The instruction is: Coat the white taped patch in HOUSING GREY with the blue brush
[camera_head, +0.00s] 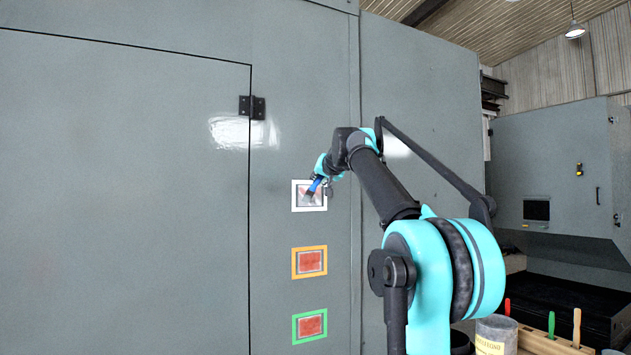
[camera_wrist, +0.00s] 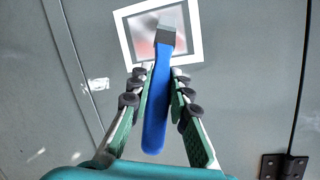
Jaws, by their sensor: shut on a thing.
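The white tape frame (camera_head: 294,197) is on the upper part of the grey enclosure wall. The patch inside it (camera_wrist: 143,46) shows grey smears with pale red still visible, mostly to the left and below the bristles in the wrist view. My gripper (camera_wrist: 160,73) is shut on the handle of the blue brush (camera_wrist: 156,108). The brush points at the patch, and its bristles overlap the patch's upper right in the wrist view. Whether they touch it I cannot tell. In the head view the brush (camera_head: 315,185) hides part of the patch.
Below are a red patch in orange tape (camera_head: 310,262) and one in green tape (camera_head: 310,326). A black hinge (camera_head: 252,107) is at the upper left.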

